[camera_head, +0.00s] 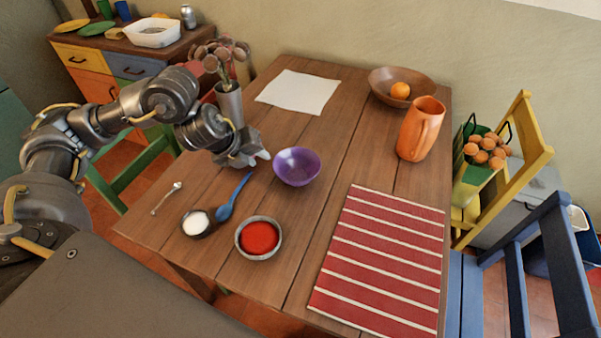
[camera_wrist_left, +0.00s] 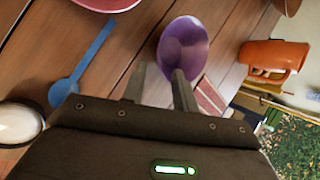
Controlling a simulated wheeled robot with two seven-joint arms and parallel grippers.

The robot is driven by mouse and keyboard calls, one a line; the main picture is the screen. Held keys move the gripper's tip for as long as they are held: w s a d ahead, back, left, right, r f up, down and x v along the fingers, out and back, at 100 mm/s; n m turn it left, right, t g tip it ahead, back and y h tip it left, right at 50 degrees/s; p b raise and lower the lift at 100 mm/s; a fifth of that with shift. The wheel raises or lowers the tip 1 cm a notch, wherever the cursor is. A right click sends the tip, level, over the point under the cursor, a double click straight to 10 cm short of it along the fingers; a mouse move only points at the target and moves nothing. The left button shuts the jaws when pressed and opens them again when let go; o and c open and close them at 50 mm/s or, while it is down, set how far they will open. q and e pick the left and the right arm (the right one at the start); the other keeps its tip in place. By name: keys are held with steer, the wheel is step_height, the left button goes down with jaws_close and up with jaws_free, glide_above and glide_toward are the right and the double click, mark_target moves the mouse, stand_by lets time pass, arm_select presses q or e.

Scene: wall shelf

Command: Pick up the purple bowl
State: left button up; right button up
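The purple bowl (camera_head: 297,167) stands upright on the wooden table, left of the striped mat, and looks empty. It also shows in the left wrist view (camera_wrist_left: 184,45), just beyond the fingertips. My left gripper (camera_head: 262,157) is close to the bowl's left side, its fingertips pointing toward the rim. In the left wrist view my left gripper (camera_wrist_left: 160,82) has its two fingers apart with nothing between them. One finger overlaps the bowl's near edge in that view; I cannot tell whether it touches. My right gripper is not in view.
A blue spoon (camera_head: 233,196), a small bowl of white stuff (camera_head: 196,223) and a bowl of red sauce (camera_head: 258,237) lie nearer the front. A vase (camera_head: 230,103) stands behind my left gripper. An orange jug (camera_head: 420,130) and brown bowl (camera_head: 384,82) are at the back right.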

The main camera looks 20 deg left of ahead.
mark_target(277, 166)
arm_select(q)
steer(key=x, duration=0.3)
steer(key=b+x, duration=0.1)
steer(key=x, duration=0.1)
steer(key=shift+w+a+f, duration=0.15)
steer(key=shift+a+f, duration=0.05)
steer(key=shift+f, duration=0.2)
steer(key=shift+b+x, duration=0.4)
steer(key=shift+x, duration=2.4)
steer(key=shift+w+d+r, duration=0.15)
steer(key=shift+d, duration=0.05)
jaws_close()
